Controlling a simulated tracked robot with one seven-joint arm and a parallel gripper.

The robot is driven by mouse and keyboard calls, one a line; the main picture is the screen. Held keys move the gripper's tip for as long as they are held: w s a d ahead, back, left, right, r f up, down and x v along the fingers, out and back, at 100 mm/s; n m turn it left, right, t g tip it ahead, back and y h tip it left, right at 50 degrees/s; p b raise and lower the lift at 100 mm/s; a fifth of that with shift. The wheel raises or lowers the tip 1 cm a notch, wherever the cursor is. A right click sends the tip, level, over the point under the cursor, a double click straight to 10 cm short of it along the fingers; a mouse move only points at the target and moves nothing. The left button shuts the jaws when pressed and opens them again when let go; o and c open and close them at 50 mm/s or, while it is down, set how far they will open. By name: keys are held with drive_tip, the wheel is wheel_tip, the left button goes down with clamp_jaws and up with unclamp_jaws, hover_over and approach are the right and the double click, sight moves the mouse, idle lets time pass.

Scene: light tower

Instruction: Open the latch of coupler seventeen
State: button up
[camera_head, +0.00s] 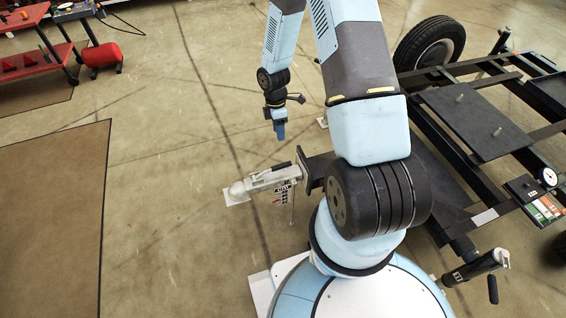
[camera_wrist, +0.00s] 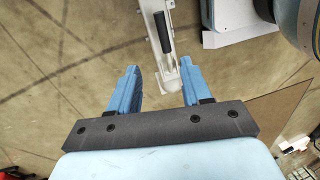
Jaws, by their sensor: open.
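The pale grey coupler (camera_head: 262,182) sticks out to the left from the dark frame in the head view. Its black latch handle (camera_head: 283,166) lies along the top. My gripper (camera_head: 280,134) points down above the floor, apart from the coupler. In the wrist view my gripper (camera_wrist: 160,72) is open, its blue fingers either side of the nose in the picture, with nothing held. No number is readable.
The dark trailer frame (camera_head: 470,150) with a wheel (camera_head: 430,44) fills the right. A small panel with a gauge (camera_head: 535,195) sits on it. Red carts (camera_head: 35,62) are far left. Floor left of the coupler is clear.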

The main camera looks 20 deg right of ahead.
drive_tip(key=shift+n, duration=0.3)
drive_tip(key=s+f, duration=0.1)
drive_tip(key=f, duration=0.4)
drive_tip(key=s+f, duration=0.1)
drive_tip(key=f, duration=0.4)
drive_tip(key=s+f, duration=0.1)
drive_tip(key=f, duration=0.5)
drive_tip(key=shift+s+a, duration=0.15)
drive_tip(key=shift+a, duration=0.05)
clamp_jaws()
drive_tip(key=shift+d, duration=0.35)
drive_tip(key=shift+a+r, duration=0.1)
drive_tip(key=shift+a, duration=0.05)
